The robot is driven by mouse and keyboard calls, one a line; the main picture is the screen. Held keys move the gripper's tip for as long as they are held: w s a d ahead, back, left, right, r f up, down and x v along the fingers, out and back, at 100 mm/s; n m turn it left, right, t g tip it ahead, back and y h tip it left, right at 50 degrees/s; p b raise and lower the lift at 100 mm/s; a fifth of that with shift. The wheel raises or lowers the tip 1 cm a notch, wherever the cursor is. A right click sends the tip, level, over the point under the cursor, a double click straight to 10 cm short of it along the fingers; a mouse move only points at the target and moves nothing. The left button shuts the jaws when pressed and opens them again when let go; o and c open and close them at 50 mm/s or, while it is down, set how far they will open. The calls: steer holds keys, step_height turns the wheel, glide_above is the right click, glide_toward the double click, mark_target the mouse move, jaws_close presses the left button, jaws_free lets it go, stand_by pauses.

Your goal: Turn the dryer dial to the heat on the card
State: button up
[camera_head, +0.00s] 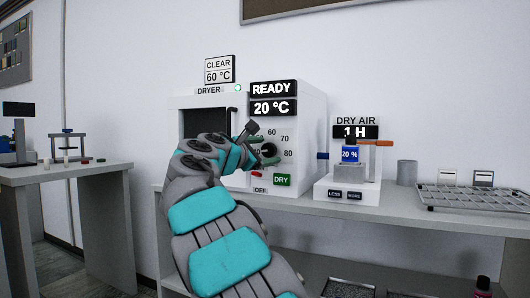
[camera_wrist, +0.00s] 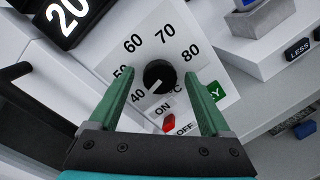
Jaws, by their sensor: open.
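The white dryer (camera_head: 312,125) stands on the bench, with a card (camera_head: 219,70) on top reading CLEAR 60 °C. Its display (camera_head: 273,107) reads READY and 20 °C. The black dial (camera_wrist: 159,75) shows in the wrist view among the numbers 40 to 80; its white mark points down-left, close to 40. In the head view the dial (camera_head: 269,150) is partly covered by my gripper. My gripper (camera_wrist: 158,73) is open, its green fingers on either side of the dial. I cannot tell whether they touch it.
Below the dial are a red ON/OFF switch (camera_wrist: 169,123) and the green DRY button (camera_head: 282,180). The dry air unit (camera_head: 347,190) stands to the right, with a grey cylinder (camera_head: 407,172) and a slotted tray (camera_head: 470,197) beyond. A dark door handle (camera_head: 235,123) is left of the dial.

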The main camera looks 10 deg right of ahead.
steer(key=shift+c, duration=0.2)
jaws_close()
stand_by(0.6)
